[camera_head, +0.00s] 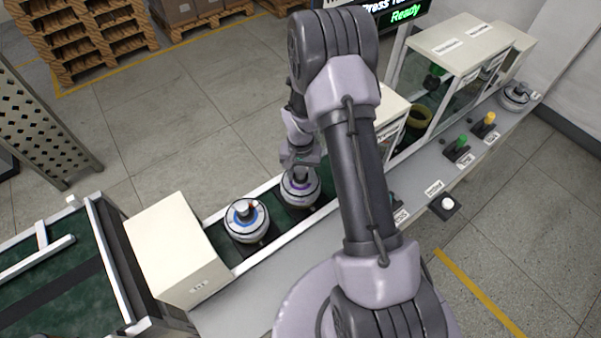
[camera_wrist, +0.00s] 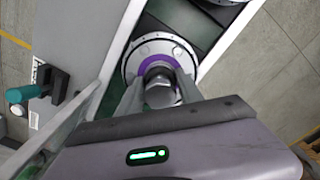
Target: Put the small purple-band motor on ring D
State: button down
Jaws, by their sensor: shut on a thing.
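The purple-band motor (camera_head: 300,188) sits on the green conveyor, under my gripper (camera_head: 301,166). In the wrist view the same motor (camera_wrist: 158,58) shows its silver flange, purple band and central shaft. The gripper's fingers (camera_wrist: 160,92) are closed on the shaft from both sides. The motor appears upright and still at belt level; whether it touches the belt I cannot tell. A blue-band motor (camera_head: 246,220) stands on the belt to the left of it. I cannot make out ring D in either view.
A cream housing (camera_head: 176,250) covers the belt's left end. Small fixtures with a green top (camera_head: 459,146) and a yellow top (camera_head: 487,124) stand on the grey ledge at right. Another motor (camera_head: 515,95) sits at the far right. My arm hides the middle of the line.

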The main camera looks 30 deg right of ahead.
jog(key=c, duration=0.8)
grip_release()
jog(key=shift+o, duration=0.2)
jog(key=s+a+r+t+p, duration=0.1)
jog(key=a+r, duration=0.1)
jog(key=r, duration=1)
jog(key=s+a+r+t+p, duration=0.1)
jog(key=a+r, duration=0.1)
jog(key=r, duration=1.1)
jog(key=s+a+r+t, duration=0.1)
jog(key=s+a+r, duration=0.2)
jog(key=s, duration=0.3)
jog(key=s+a+r+n+t+y, duration=0.1)
jog(key=s+a+r, duration=0.2)
jog(key=s+r, duration=0.3)
jog(key=s+a+r+n+t+y, duration=0.1)
jog(key=s+a+r, duration=0.2)
jog(key=s, duration=0.4)
jog(key=shift+s+a+r+t, duration=0.15)
jog(key=shift+a+r+t, duration=0.2)
jog(key=shift+r, duration=0.35)
jog(key=shift+d, duration=0.15)
